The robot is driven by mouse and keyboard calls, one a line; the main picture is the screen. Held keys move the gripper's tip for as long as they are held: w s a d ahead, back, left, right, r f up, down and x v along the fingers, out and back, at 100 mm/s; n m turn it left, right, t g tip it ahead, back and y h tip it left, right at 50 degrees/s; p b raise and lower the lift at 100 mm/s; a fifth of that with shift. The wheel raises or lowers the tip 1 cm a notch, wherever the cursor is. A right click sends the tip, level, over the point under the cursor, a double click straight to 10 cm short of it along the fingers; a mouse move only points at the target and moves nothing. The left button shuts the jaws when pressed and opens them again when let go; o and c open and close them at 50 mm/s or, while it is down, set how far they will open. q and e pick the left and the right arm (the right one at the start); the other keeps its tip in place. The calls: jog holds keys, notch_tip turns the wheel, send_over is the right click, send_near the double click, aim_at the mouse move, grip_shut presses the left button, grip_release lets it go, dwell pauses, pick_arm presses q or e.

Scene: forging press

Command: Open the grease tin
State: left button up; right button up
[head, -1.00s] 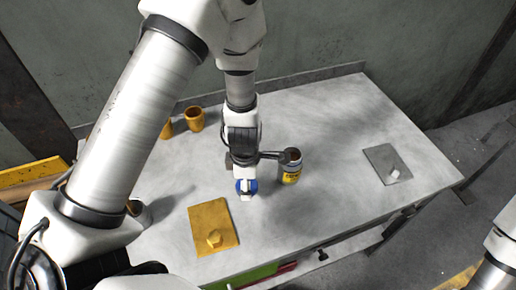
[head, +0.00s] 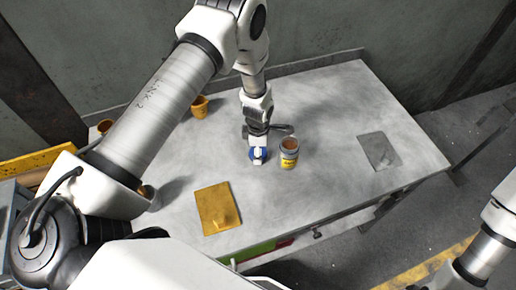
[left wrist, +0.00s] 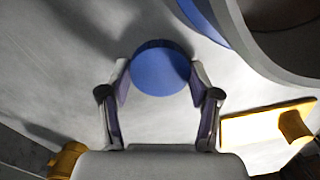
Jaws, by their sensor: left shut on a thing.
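The grease tin (head: 289,153) stands upright on the table, with a yellow and grey side. Its top is open and shows brown inside. My left gripper (head: 258,157) is just left of the tin and shut on a round blue lid (head: 259,153). In the left wrist view, the lid (left wrist: 160,68) sits between the two fingertips of my left gripper (left wrist: 160,80). I cannot tell whether the lid touches the table. Part of my right arm shows at lower right, but its gripper is not visible.
A yellow plate (head: 215,205) lies at the table's front left and a grey plate (head: 379,150) at the right. An orange cup (head: 199,107) stands at the back. The table (head: 340,110) is clear behind the tin and between tin and grey plate.

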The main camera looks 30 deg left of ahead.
pick_arm(q)
jog(key=shift+f, duration=0.2)
jog(key=o, duration=1.3)
jog(key=shift+r, duration=0.15)
jog(key=shift+r, duration=0.2)
notch_tip(320, 180, up, 12)
jog(key=b, duration=0.3)
jog(key=shift+f, duration=0.1)
